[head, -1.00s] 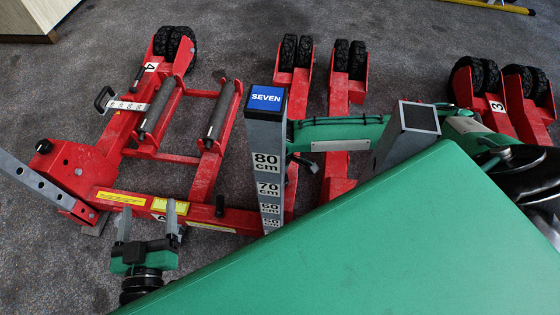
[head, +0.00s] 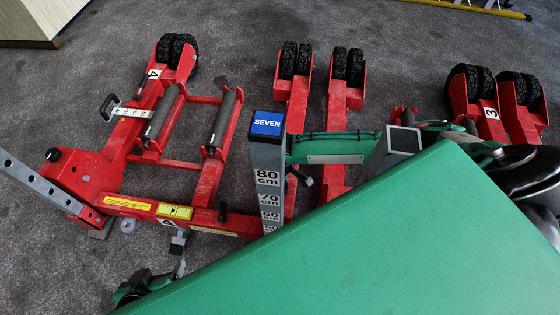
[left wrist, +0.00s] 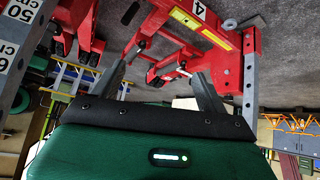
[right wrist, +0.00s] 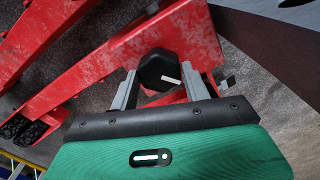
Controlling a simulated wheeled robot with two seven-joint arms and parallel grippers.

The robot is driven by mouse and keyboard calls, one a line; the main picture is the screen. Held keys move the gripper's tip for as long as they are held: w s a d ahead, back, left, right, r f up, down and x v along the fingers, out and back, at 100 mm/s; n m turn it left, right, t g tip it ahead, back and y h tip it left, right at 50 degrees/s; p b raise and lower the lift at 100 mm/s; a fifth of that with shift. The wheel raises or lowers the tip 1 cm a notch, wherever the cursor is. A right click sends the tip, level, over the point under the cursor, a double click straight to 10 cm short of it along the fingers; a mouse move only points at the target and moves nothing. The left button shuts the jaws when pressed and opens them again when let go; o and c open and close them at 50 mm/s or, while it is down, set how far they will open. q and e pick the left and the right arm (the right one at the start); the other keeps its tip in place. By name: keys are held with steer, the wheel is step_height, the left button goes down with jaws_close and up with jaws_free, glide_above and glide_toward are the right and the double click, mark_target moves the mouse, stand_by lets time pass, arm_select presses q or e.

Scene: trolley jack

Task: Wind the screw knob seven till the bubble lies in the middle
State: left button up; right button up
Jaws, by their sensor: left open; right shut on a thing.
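A black knob (right wrist: 160,70) with a white mark sits against a red beam in the right wrist view. My right gripper (right wrist: 157,88) is shut on it, one finger on each side. A grey post with a blue "SEVEN" label (head: 267,123) and height marks stands in the middle of the head view. A yellow panel (head: 174,211) with small dark marks lies on the red frame; I cannot make out a bubble in it. My left gripper (head: 160,272) is open and empty below that frame, partly behind my green body. Its fingers also show apart in the left wrist view (left wrist: 160,82).
The red jack frame (head: 185,162) with rollers and black wheels fills the left side. More red wheeled arms (head: 290,100) stand at the back and right, one marked 3. A cabinet corner (head: 42,25) is at top left.

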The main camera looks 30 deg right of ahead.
steer(key=m+p, duration=0.1)
steer(key=p, duration=0.2)
steer(key=shift+w+r, duration=0.1)
steer(key=shift+r, duration=0.3)
steer(key=shift+f+m+p, duration=0.15)
steer(key=shift+m+p, duration=0.25)
steer(key=shift+p, duration=0.25)
steer(key=shift+f, duration=0.15)
arm_select(q)
steer(key=s+a+f+g+y, duration=0.2)
steer(key=s+a+f+g, duration=0.1)
steer(key=a+g, duration=0.1)
steer(key=shift+a+n, duration=0.3)
steer(key=shift+a, duration=0.1)
steer(key=shift+f, duration=0.1)
arm_select(e)
steer(key=o, duration=1)
steer(key=shift+c, duration=0.2)
arm_select(q)
steer(key=shift+g, duration=0.4)
steer(key=p+x, duration=0.1)
steer(key=x, duration=0.2)
steer(key=s+p+x, duration=0.1)
steer(key=p+x, duration=0.1)
steer(key=shift+a+f, duration=0.1)
steer(key=shift+f, duration=0.45)
arm_select(e)
step_height(320, 180, up, 14)
steer(key=shift+f, duration=0.15)
